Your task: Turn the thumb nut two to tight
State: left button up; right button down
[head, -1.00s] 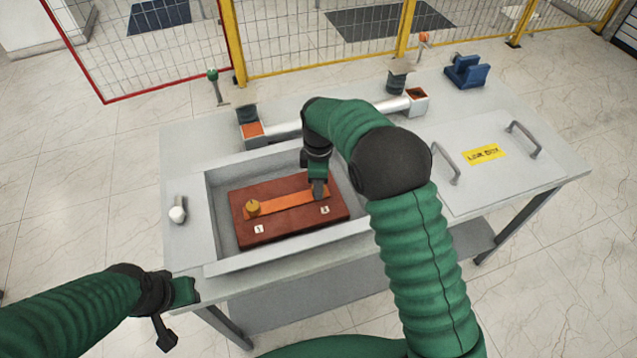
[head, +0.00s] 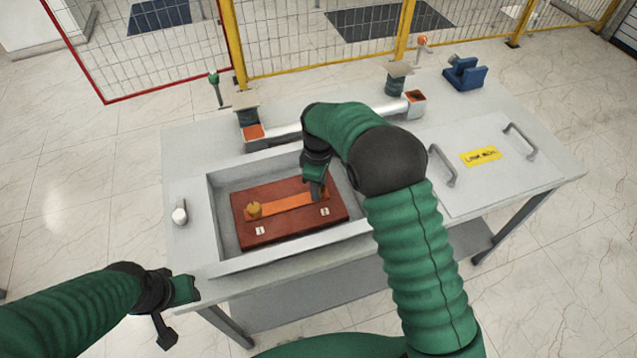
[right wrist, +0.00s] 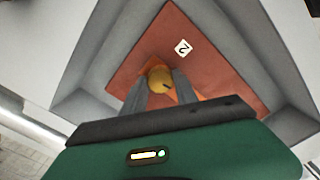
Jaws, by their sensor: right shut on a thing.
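A brown-red block (head: 290,230) sits in the recess of the grey table, with an orange bar (head: 285,203) across its top. A yellow thumb nut (head: 254,209) stands at the bar's left end, by label 1 (head: 260,231). My right gripper (head: 317,194) points down at the bar's right end, by label 2 (head: 325,212). In the right wrist view, its fingers are shut on the yellow thumb nut two (right wrist: 160,80), which has a dark mark on top. The head view hides this nut behind the gripper. My left gripper (head: 190,290) hangs at the table's front left, away from the block; its fingers are unclear.
The recess walls (head: 222,225) surround the block. A white knob (head: 179,215) lies left of the recess. A lid with two handles (head: 443,165) and a yellow label (head: 480,156) covers the right side. A blue part (head: 465,74) and a bar with orange-topped ends (head: 254,132) stand behind.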

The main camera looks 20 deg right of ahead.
jog(key=m+p, duration=0.1)
jog(key=m, duration=0.1)
jog(key=m+p, duration=0.1)
jog(key=m, duration=0.1)
jog(key=shift+w+r+m, duration=0.1)
jog(key=shift+r+m, duration=0.1)
jog(key=shift+m, duration=0.1)
jog(key=m+p, duration=0.1)
jog(key=m, duration=0.3)
jog(key=shift+m+p, duration=0.3)
jog(key=shift+p, duration=0.05)
jog(key=m+p, duration=0.1)
jog(key=m, duration=0.3)
jog(key=shift+w, duration=0.1)
jog(key=m+p, duration=0.1)
jog(key=m, duration=0.4)
jog(key=shift+m, duration=0.3)
jog(key=c, duration=1.4)
grip_release()
jog(key=o, duration=0.5)
jog(key=shift+f, duration=0.15)
jog(key=shift+c, duration=0.2)
